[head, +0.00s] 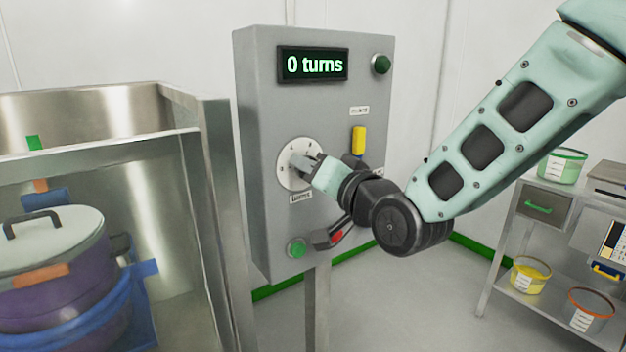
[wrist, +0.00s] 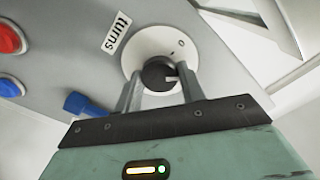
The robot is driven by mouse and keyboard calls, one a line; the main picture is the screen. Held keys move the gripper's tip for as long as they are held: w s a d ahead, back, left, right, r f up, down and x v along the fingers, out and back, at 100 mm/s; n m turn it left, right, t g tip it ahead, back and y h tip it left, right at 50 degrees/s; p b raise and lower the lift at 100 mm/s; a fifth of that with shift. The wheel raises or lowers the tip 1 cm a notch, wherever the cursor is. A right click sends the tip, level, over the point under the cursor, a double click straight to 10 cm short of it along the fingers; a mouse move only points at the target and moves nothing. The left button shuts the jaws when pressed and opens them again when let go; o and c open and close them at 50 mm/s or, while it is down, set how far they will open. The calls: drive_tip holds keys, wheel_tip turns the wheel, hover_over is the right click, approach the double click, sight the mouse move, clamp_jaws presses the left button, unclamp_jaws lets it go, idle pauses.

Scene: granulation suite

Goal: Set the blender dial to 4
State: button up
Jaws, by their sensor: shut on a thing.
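The blender's grey control panel (head: 262,110) stands upright on a post, and its display (head: 313,65) reads "0 turns". A round white dial plate (head: 284,172) with small marks is on its front face; it also shows in the wrist view (wrist: 152,42). My gripper (head: 308,161) is at this dial. In the wrist view my gripper (wrist: 160,90) has one finger on each side of the black dial knob (wrist: 156,72) and is shut on it. The knob bears a pale pointer mark. The fingers hide part of the plate, and the number it points at cannot be read.
A yellow handle (head: 358,140) and a green button (head: 297,247) are near the dial. A steel-walled enclosure (head: 215,200) with a lidded purple pot (head: 60,270) stands left. A shelf rack (head: 505,235) with tubs stands right. Open floor lies between panel and rack.

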drive_tip(key=shift+m+b, duration=0.4)
drive_tip(key=shift+m, duration=0.8)
drive_tip(key=o, duration=1)
drive_tip(key=shift+c, duration=0.2)
